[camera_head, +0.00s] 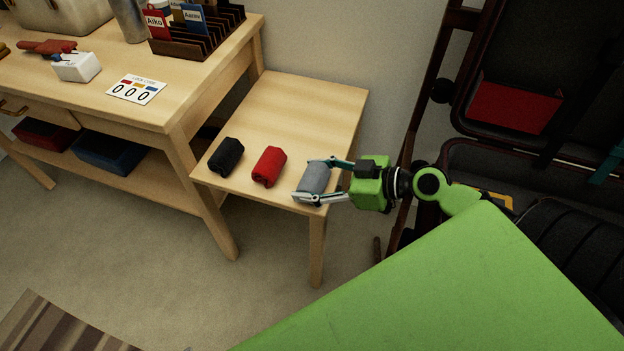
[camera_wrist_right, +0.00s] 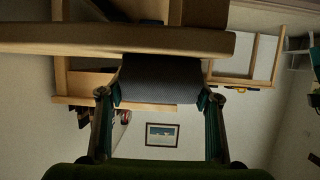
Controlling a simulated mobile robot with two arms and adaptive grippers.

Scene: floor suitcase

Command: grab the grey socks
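The grey socks (camera_head: 314,178), a rolled bundle, are at the front right corner of the small wooden table. My right gripper (camera_head: 322,180) reaches in from the right with one finger on each side of them. In the right wrist view the grey socks (camera_wrist_right: 160,80) fill the space between the teal fingertips (camera_wrist_right: 160,97), with no clear gap on either side. The gripper looks shut on them. Whether they are lifted off the tabletop is hard to tell. My left gripper is not in view.
Red socks (camera_head: 269,166) and black socks (camera_head: 226,157) lie left of the grey ones on the small table (camera_head: 300,105). A larger desk (camera_head: 150,60) stands at the left. An open dark suitcase (camera_head: 462,150) is at the right.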

